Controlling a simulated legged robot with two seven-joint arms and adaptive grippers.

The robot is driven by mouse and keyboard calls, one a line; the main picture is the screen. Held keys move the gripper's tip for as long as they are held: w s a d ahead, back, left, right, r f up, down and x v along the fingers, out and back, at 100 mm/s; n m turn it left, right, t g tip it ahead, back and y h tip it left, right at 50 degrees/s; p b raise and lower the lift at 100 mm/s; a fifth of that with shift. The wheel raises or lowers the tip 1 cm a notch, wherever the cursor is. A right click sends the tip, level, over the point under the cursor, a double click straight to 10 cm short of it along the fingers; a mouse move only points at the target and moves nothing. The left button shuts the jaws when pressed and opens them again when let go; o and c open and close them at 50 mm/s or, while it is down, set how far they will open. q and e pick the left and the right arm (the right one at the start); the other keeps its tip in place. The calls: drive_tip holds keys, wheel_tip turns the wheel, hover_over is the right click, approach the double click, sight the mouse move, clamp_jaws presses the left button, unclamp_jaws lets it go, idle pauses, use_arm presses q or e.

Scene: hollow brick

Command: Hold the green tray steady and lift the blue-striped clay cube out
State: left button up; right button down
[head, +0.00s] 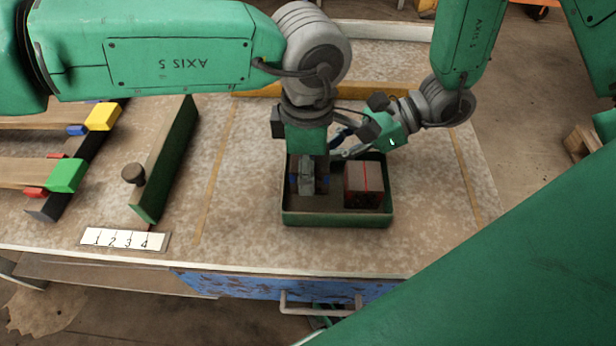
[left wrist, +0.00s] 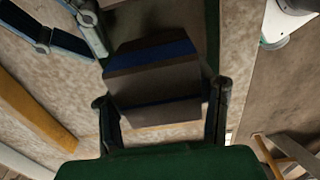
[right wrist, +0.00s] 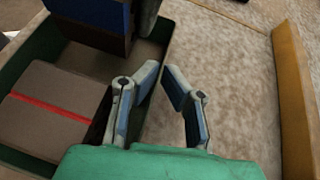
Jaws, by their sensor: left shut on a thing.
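The green tray (head: 338,220) sits on the worktable, its front wall toward me. My left gripper (head: 308,178) reaches down into it and is shut on the blue-striped clay cube (left wrist: 155,82). Its fingers press two opposite sides of the cube. The cube also shows in the right wrist view (right wrist: 98,40). I cannot tell whether it touches the tray floor. A red-striped cube (head: 364,183) lies in the right part of the tray, clear of the left gripper.
A green board with a round knob (head: 166,160) stands left of the tray. Coloured blocks (head: 68,175) on wooden strips lie farther left. A numbered card (head: 124,239) lies near the front edge. Yellow strips (head: 266,89) border the area. Bare tabletop surrounds the tray.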

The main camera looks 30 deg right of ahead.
use_arm(q)
wheel_tip(320, 180, up, 6)
drive_tip(key=shift+f, duration=0.2)
use_arm(e)
drive_tip(key=shift+f, duration=0.15)
use_arm(q)
drive_tip(key=shift+f, duration=0.1)
use_arm(e)
drive_tip(key=c, duration=1.6)
unclamp_jaws()
drive_tip(key=shift+c, duration=0.2)
